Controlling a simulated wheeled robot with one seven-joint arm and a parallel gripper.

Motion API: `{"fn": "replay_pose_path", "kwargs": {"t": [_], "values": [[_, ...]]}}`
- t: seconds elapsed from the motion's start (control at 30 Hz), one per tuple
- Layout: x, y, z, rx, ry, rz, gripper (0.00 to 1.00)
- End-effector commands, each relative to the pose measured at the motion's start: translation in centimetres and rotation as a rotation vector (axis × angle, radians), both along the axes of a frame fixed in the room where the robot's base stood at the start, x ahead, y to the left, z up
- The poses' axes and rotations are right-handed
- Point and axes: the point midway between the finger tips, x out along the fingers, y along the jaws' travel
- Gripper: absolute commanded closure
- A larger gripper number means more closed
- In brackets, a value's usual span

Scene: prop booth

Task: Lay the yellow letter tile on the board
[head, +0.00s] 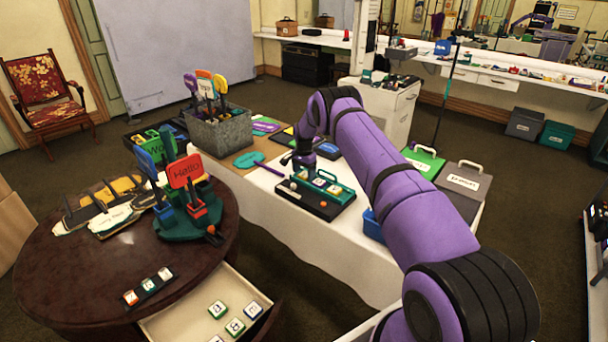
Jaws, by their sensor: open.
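A dark board (313,203) with a green raised back lies on the white-covered table. A row of small white-faced tiles sits along it. The leftmost tile (301,176) looks yellowish at its edge and may be the yellow letter tile; its letter is too small to read.
A round brown table (75,275) at left holds a sign stand (190,222) and a tile rack (150,287). An open drawer (180,322) holds several tiles. A grey crate (220,135) of paddles stands behind the board. A blue bin (373,226) is right of it.

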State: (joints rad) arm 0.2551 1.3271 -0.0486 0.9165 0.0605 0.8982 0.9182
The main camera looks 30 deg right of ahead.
Motion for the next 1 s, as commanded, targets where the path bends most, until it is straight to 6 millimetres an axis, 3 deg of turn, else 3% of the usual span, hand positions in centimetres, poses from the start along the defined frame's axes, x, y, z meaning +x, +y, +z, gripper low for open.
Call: {"fn": "replay_pose_path", "kwargs": {"t": [0.4,0.77,0.87,1.0], "values": [[0.0,0.1,8.1,0.001,-0.002,0.001,0.25],[0.0,0.2,11.8,-0.001,-0.004,0.007,0.25],[-0.2,0.7,14.3,-0.003,-0.016,0.03,0.25],[-1.3,2.2,20.1,-0.007,-0.044,0.097,0.25]]}}
